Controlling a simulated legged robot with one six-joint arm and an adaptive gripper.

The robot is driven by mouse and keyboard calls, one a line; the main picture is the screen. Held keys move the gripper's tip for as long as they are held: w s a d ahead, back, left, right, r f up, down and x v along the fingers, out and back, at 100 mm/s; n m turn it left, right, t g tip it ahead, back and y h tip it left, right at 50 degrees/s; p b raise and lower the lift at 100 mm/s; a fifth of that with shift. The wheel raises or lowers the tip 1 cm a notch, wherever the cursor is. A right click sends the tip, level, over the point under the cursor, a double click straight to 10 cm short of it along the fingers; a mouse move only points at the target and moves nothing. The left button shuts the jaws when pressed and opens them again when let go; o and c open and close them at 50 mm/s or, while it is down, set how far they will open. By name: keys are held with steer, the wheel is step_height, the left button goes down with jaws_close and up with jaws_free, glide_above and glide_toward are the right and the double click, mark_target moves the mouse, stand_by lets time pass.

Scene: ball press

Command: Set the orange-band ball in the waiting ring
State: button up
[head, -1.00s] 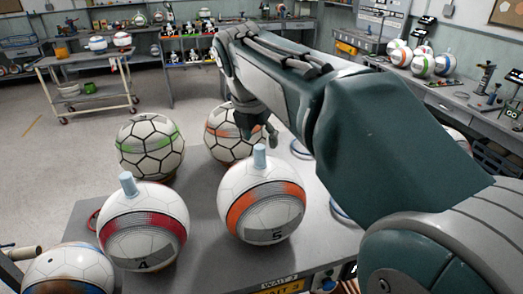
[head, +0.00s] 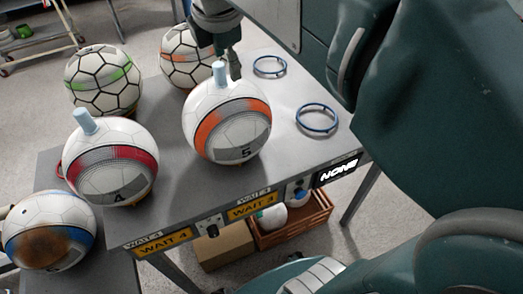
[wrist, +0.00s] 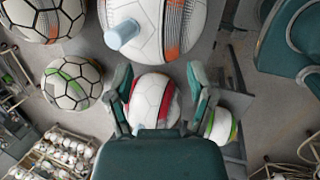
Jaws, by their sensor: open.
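The orange-band ball (head: 222,132), marked 5, has a pale blue peg on top and stands on the grey table. It also shows at the top of the wrist view (wrist: 172,22). Two empty blue rings lie to its right, a near one (head: 317,134) and a far one (head: 270,76). My gripper (head: 232,68) is just behind and above the ball's peg in the head view, and its fingertips are partly hidden. In the wrist view my gripper (wrist: 159,75) is open and empty, with the red-band ball (wrist: 152,100) visible beyond its fingers.
The red-band ball, marked 4, with a peg (head: 110,165) stands left. A green-patched ball (head: 103,80) and another orange-patched ball (head: 185,58) stand behind. A blue-banded ball (head: 48,230) is lower left. Labels and a "NONE" display (head: 337,172) line the table's front.

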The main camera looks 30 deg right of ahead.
steer(key=s+f+m+t+y, duration=0.1)
steer(key=s+f+m+t, duration=0.1)
steer(key=s+f+m, duration=1.1)
steer(key=d+f+m, duration=0.1)
steer(key=m, duration=0.5)
steer(key=shift+f+y, duration=0.15)
steer(key=shift+y, duration=0.15)
